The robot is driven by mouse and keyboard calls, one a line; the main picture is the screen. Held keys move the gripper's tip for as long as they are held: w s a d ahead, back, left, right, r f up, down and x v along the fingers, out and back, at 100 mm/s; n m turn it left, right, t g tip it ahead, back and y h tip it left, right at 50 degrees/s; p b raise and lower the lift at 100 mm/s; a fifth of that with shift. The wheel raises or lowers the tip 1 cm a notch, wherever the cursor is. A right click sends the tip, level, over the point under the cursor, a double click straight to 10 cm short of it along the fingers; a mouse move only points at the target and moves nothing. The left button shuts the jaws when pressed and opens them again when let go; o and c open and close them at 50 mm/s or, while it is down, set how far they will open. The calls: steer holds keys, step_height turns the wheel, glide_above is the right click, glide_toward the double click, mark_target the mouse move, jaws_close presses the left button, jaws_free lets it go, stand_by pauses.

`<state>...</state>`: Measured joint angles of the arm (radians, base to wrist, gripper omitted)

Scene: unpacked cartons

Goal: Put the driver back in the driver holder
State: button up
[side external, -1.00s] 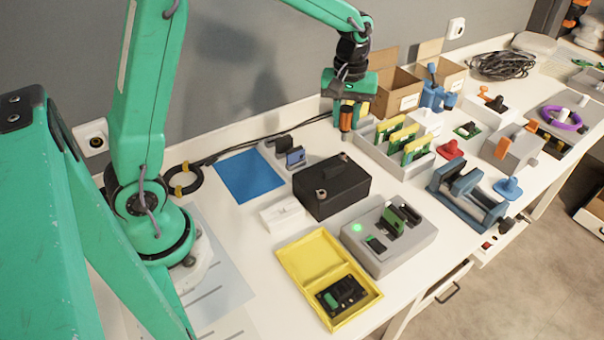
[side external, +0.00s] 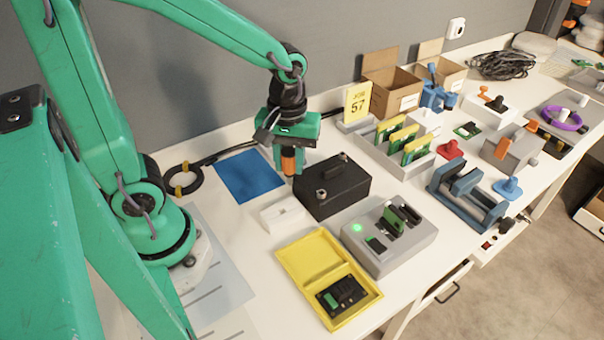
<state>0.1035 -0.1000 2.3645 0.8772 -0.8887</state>
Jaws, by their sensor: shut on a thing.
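My gripper (side external: 288,150) is shut on the driver (side external: 289,163), whose orange handle shows below the jaws. The driver hangs roughly upright, just left of the black box and, in the picture, above a small white block (side external: 282,214). The block looks recessed on top and may be the driver holder, but I cannot tell for sure. The driver's lower end is small and its height above the table is unclear.
A black box (side external: 333,187) stands close to the right of the driver. A blue mat (side external: 249,176) lies to the left. An open yellow case (side external: 311,261) and a grey device with a green light (side external: 389,238) are nearer the front. A yellow job card (side external: 357,101) stands behind.

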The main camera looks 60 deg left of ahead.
steer(key=shift+s+d+f, duration=0.1)
steer(key=shift+s+f, duration=0.1)
steer(key=shift+s, duration=0.4)
steer(key=shift+s+f, duration=0.15)
steer(key=shift+s, duration=0.45)
steer(key=shift+f, duration=0.15)
steer(key=shift+f, duration=2.1)
steer(key=shift+f, duration=1.95)
steer(key=o, duration=1.1)
steer(key=shift+r, duration=0.15)
step_height(320, 180, up, 8)
steer(key=shift+f, duration=0.2)
